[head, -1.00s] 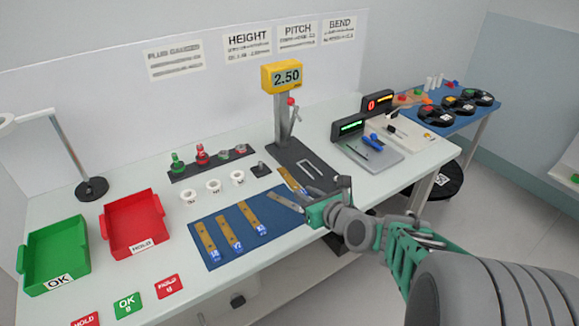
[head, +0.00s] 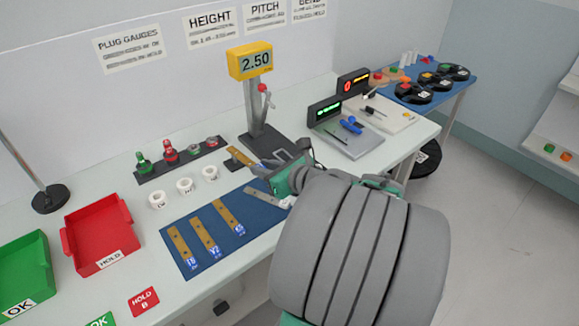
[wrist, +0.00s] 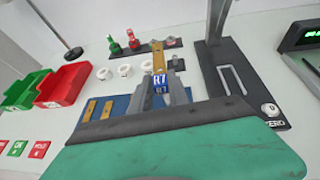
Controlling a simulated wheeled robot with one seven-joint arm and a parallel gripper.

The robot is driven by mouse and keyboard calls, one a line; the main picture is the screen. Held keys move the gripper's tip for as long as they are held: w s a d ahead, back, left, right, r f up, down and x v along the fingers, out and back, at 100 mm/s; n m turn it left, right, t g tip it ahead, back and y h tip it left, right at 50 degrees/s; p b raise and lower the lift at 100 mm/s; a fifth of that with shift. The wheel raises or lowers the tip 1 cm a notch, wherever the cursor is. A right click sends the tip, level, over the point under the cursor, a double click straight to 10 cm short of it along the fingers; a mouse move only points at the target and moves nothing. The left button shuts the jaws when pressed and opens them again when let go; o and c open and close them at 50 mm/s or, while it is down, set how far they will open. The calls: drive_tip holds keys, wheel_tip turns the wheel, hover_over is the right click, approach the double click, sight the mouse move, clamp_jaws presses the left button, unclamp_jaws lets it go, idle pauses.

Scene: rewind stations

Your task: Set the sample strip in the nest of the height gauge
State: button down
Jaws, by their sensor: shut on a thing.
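The sample strip (wrist: 158,57), tan with a blue end marked R7, is held in my gripper (wrist: 160,92), which is shut on its labelled end. In the head view the strip (head: 241,155) points away to the upper left from my gripper (head: 268,178), above the bench near the blue mat. In the head view my gripper and arm hide part of the base.
The blue mat (head: 178,220) holds several tan strips. White rings (head: 184,186), a plug gauge rack (head: 180,158) and a small dark block (head: 233,163) stand left of the gauge. A grey plate with a blue tool (head: 351,125) is to the right. Red (head: 97,236) and green trays are left.

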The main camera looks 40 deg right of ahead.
drive_tip(key=s+d+r+m+h, duration=0.1)
drive_tip(key=s+d+r, duration=0.1)
drive_tip(key=s+d, duration=0.8)
drive_tip(key=w+d+f+b, duration=0.1)
drive_tip(key=w+f, duration=0.2)
drive_tip(key=w+d+f+b, duration=0.1)
drive_tip(key=w+d+f, duration=0.1)
drive_tip(key=w+f, duration=0.1)
drive_tip(key=w+d+f+b, duration=0.2)
drive_tip(key=w+f, duration=0.1)
drive_tip(key=shift+w+d+f, duration=0.15)
drive_tip(key=shift+w+f, duration=0.1)
drive_tip(key=shift+w, duration=0.1)
drive_tip(key=shift+f+b, duration=0.3)
drive_tip(key=shift+f, duration=1.15)
drive_tip(key=shift+f, duration=0.1)
drive_tip(key=c, duration=1.3)
unclamp_jaws()
drive_tip(key=shift+o, duration=0.2)
